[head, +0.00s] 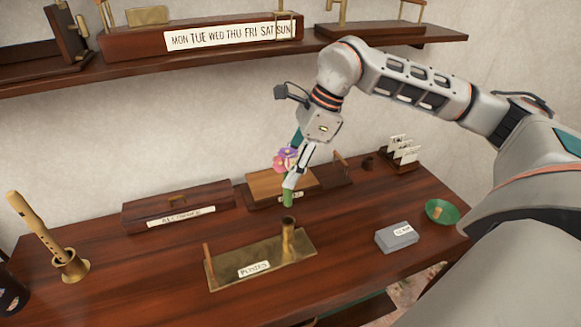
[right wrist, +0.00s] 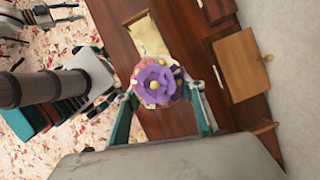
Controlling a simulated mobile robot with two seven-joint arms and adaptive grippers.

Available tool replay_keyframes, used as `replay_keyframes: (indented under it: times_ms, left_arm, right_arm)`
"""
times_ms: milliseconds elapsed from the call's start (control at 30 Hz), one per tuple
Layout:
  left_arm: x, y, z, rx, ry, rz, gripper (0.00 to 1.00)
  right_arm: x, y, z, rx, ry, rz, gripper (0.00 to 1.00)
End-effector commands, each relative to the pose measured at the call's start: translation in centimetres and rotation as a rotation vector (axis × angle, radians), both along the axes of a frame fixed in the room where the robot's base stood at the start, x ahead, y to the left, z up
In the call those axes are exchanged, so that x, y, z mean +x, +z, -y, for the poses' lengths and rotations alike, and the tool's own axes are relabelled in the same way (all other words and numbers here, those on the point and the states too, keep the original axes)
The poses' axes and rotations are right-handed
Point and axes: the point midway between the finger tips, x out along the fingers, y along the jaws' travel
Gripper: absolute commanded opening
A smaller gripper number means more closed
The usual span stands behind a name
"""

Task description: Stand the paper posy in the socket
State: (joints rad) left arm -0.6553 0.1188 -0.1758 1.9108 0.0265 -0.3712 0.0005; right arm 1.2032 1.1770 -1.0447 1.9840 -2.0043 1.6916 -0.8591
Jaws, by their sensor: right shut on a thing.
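My right gripper (head: 294,172) is shut on the paper posy, which has purple and pink flowers (head: 286,158) and a green stem (head: 288,197). The purple bloom (right wrist: 155,84) shows between the fingers in the right wrist view. The stem points down, slightly tilted, and its lower end is just above the socket's rim in the head view. The socket (head: 288,243) is an upright brass tube at the right end of a brass tray labelled POSIES (head: 230,272). I cannot tell whether the stem is directly over it or behind.
A wooden box (head: 177,206) and a lighter wooden block (head: 281,183) stand behind. A grey box (head: 397,237) and a green bowl (head: 441,211) are at right. A recorder (head: 36,225) stands in a brass holder at left. A shelf (head: 230,52) runs above.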

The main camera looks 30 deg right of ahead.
Motion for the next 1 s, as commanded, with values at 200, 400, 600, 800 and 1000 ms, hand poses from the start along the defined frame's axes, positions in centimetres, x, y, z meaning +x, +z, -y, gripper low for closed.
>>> replay_keyframes:
  times_ms: [200, 400, 600, 800, 1000]
  left_arm:
    - [0.4, -0.2, 0.7, -0.009, -0.014, 0.020, 0.34]
    - [1.3, 0.4, 1.7, -0.022, -0.035, 0.055, 0.34]
    - [1.4, -0.2, 2.0, -0.025, -0.038, 0.058, 0.34]
    - [1.4, -0.4, 2.0, -0.025, -0.038, 0.058, 0.34]
    - [1.4, -0.3, 1.9, -0.024, -0.038, 0.057, 0.34]
  right_arm:
    - [0.0, -1.9, 0.0, 0.000, -0.001, -0.002, 0.17]
    - [0.0, -3.7, 0.0, -0.001, -0.001, -0.001, 0.17]
    - [0.0, -5.0, 0.0, 0.000, -0.001, -0.002, 0.17]
    - [0.0, -5.3, 0.0, 0.000, -0.001, -0.002, 0.17]
    - [0.0, -5.2, 0.0, 0.000, -0.001, 0.000, 0.17]
